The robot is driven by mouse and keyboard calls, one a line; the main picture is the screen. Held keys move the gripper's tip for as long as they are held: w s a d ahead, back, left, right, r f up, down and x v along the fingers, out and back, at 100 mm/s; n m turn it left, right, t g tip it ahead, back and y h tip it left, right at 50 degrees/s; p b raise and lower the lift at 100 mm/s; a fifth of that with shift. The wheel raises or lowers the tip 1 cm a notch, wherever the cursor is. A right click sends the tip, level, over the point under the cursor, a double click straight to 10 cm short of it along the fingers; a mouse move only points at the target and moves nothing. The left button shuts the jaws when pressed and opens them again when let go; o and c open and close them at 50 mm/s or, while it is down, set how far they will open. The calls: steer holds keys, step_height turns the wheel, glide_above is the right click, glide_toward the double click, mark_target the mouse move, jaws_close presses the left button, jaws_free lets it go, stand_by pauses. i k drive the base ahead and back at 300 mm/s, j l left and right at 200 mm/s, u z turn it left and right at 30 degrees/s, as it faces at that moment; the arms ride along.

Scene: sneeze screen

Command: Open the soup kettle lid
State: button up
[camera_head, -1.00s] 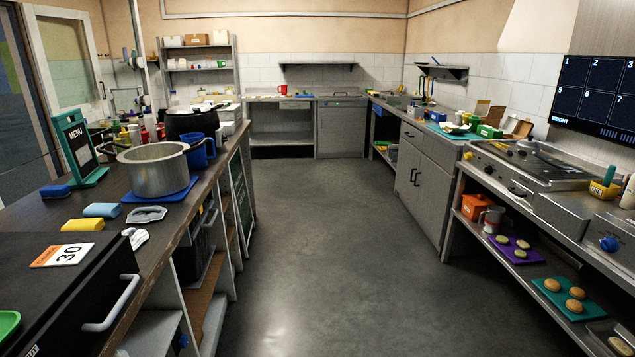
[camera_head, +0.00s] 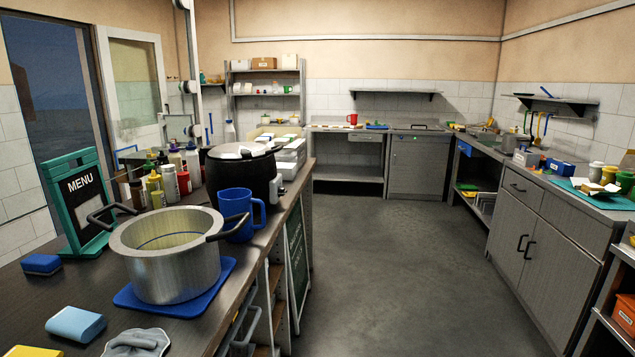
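The soup kettle (camera_head: 238,176) is a black rounded pot standing on the left counter, behind a blue mug and a large metal pot. Its lid (camera_head: 245,150) looks silvery on top with a dark handle, and it sits down on the kettle. My gripper is not in view.
The open metal pot (camera_head: 165,262) stands on a blue mat (camera_head: 128,300) in front of the kettle, with the blue mug (camera_head: 236,208) between them. Bottles (camera_head: 172,182) and a menu stand (camera_head: 82,205) are to the left. The floor (camera_head: 400,270) right of the counter is clear.

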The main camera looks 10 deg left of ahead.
mark_target(237, 149)
steer(key=i+z, duration=0.15)
steer(key=i, duration=0.35)
steer(key=i+j+z, duration=0.2)
steer(key=i, duration=0.25)
steer(key=i+j+z, duration=0.15)
steer(key=i, duration=0.35)
